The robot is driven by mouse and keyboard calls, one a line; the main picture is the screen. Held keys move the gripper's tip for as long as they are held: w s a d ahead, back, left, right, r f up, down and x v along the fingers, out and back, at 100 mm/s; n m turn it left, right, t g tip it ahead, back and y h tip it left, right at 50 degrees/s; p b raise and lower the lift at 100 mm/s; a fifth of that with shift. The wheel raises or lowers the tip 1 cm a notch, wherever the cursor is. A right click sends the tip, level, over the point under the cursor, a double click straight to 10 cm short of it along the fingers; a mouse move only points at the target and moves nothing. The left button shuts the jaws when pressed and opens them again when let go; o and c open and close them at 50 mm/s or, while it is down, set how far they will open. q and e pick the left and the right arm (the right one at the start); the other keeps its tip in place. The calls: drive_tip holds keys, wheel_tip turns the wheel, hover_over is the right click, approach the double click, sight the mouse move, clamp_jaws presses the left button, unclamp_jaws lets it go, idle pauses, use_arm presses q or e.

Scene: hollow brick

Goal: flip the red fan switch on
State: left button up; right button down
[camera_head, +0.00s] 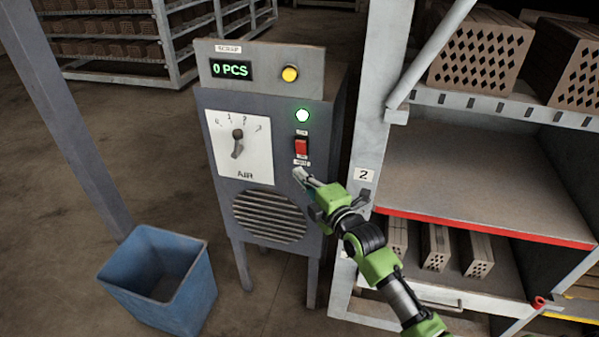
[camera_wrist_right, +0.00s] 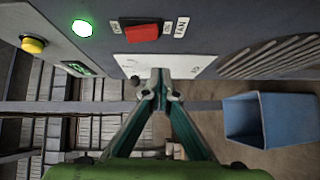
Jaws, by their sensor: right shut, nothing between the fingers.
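The red fan switch (camera_head: 301,147) is on the front of the grey control cabinet (camera_head: 218,185), under a lit green lamp (camera_head: 302,115). My right gripper (camera_head: 299,174) is shut and empty, just below the switch in the head view. In the right wrist view the red switch (camera_wrist_right: 142,33) shows beyond the closed fingertips (camera_wrist_right: 160,72), with a FAN label beside it. The fingertips look apart from the switch; the exact gap is hard to tell. My left gripper is not in view.
The AIR dial (camera_head: 237,143) and round vent grille (camera_head: 269,217) are on the same cabinet. A yellow button (camera_head: 290,73) sits above. A blue bin (camera_head: 158,279) stands at lower left. A brick rack (camera_head: 480,175) stands close on the right.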

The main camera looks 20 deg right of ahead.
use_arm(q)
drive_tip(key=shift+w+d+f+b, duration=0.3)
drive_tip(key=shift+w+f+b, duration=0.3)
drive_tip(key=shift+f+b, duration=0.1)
use_arm(e)
drive_tip(key=s+d+f, duration=0.1)
drive_tip(key=s+d, duration=0.1)
drive_tip(key=s, duration=0.5)
drive_tip(key=shift+s+f, duration=0.3)
drive_tip(key=shift+s, duration=0.05)
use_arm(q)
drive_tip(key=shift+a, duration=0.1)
use_arm(e)
drive_tip(key=shift+d, duration=0.1)
